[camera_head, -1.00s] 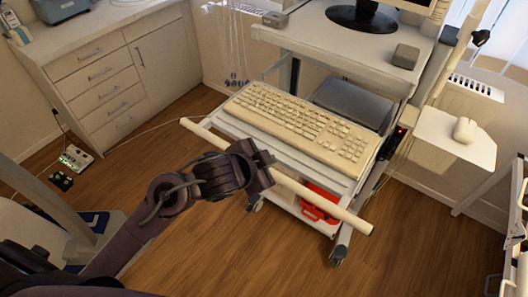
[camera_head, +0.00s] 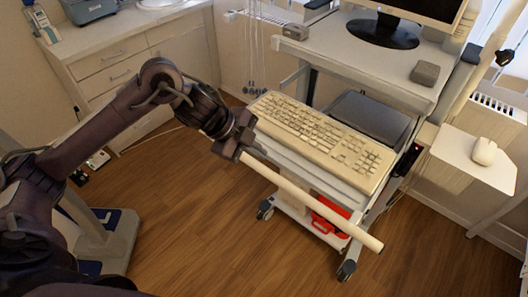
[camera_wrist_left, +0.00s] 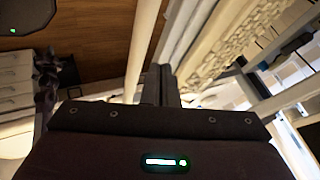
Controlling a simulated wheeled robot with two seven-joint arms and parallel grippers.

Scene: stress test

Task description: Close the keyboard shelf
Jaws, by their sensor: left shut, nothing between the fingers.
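The keyboard shelf (camera_head: 300,168) is a pale pull-out tray under the cart's top, and it stands out toward me. A beige keyboard (camera_head: 322,138) lies on it. A long cream handle bar (camera_head: 318,211) runs along its front edge. My left gripper (camera_head: 234,147) is at the left part of the bar, by the shelf's front left corner. In the left wrist view its shut fingers (camera_wrist_left: 160,84) lie between the bar (camera_wrist_left: 143,40) and the shelf edge (camera_wrist_left: 182,35); whether they touch either is unclear. My right gripper is not in view.
The cart's top (camera_head: 350,55) holds a monitor (camera_head: 420,10) and a small grey box (camera_head: 425,73). A red case (camera_head: 332,215) sits low in the cart. A side shelf with a white mouse (camera_head: 484,152) is at the right. Drawers (camera_head: 110,70) stand left. The floor in front is clear.

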